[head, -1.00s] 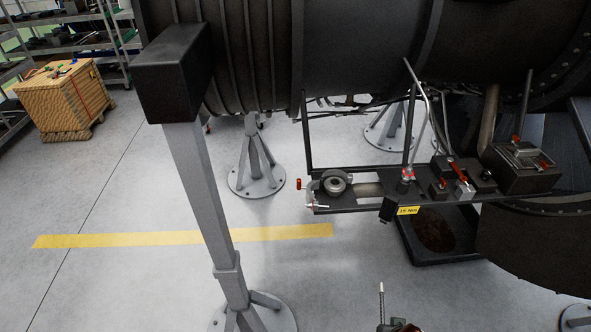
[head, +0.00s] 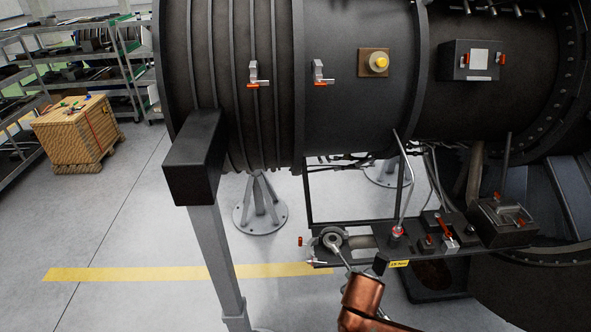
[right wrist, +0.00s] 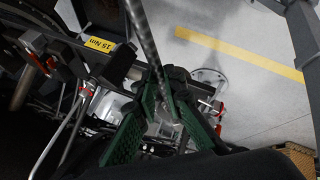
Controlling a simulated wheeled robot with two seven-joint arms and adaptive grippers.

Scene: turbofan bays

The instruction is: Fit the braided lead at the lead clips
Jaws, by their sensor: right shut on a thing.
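My right gripper (right wrist: 160,100), with green finger pads, is shut on the braided lead (right wrist: 146,42), a thin grey patterned length that runs from the pads to the top edge of the right wrist view. In the head view a thin grey length (head: 343,259), probably the lead's end, shows past my copper arm link, in line with the ring on the shelf; I cannot tell whether they touch. The right gripper is hidden there. Two small clips with red levers, a left one (head: 258,74) and a right one (head: 320,72), sit on the dark engine casing. My left gripper is not in view.
A dark shelf (head: 366,257) hangs below the casing, with a ring (head: 332,239), red-handled parts and a yellow label (head: 399,263). A yellow knob (head: 378,62) and a black box (head: 470,61) are on the casing. A grey stand (head: 215,250) is at left.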

